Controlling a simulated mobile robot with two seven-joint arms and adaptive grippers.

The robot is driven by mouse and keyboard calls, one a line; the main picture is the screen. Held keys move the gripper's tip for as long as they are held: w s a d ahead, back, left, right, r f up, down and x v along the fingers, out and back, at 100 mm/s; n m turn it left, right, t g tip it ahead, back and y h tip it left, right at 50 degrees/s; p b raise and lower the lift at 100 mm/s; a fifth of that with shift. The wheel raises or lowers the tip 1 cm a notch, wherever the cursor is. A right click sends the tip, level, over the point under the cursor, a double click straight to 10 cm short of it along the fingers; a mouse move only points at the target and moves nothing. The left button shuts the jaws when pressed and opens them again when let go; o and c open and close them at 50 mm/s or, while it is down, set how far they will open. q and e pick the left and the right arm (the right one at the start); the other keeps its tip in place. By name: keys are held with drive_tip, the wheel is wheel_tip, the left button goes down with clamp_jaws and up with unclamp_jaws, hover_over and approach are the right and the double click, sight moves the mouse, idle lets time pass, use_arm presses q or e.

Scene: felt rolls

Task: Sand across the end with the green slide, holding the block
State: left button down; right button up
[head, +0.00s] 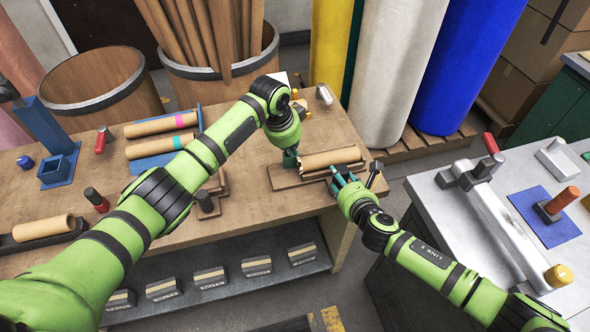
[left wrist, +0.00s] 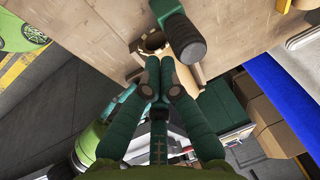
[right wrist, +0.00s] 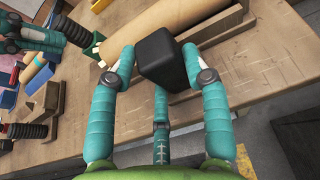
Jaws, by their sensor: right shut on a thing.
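A brown cardboard tube (head: 330,158) lies in a wooden cradle (head: 285,180) at the bench's front right corner. The green slide (left wrist: 165,10), with a black knob, shows beside the tube's open end (left wrist: 153,42) in the left wrist view. My left gripper (head: 291,158) is at the tube's left end; its fingertips are drawn together with nothing visible between them (left wrist: 159,66), apart from the knob. My right gripper (right wrist: 158,60) is shut on a black block (right wrist: 163,58) near the tube's other end. The block's underside is hidden.
Another bench with a long metal fixture (head: 500,220) stands at right. Tubes in a blue rack (head: 160,146) and a clamp-like tool (head: 205,202) lie left of the cradle. Tall felt rolls (head: 395,70) stand behind. A floor gap separates the benches.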

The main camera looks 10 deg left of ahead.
drive_tip(key=shift+s+f, duration=0.2)
drive_tip(key=shift+f, duration=0.1)
use_arm(q)
drive_tip(key=r, duration=0.3)
drive_tip(key=s+r, duration=0.1)
drive_tip(key=r, duration=0.1)
drive_tip(key=shift+d, duration=0.2)
use_arm(e)
drive_tip(key=o, duration=1.5)
drive_tip(key=shift+w, duration=0.15)
drive_tip(key=shift+r, duration=0.1)
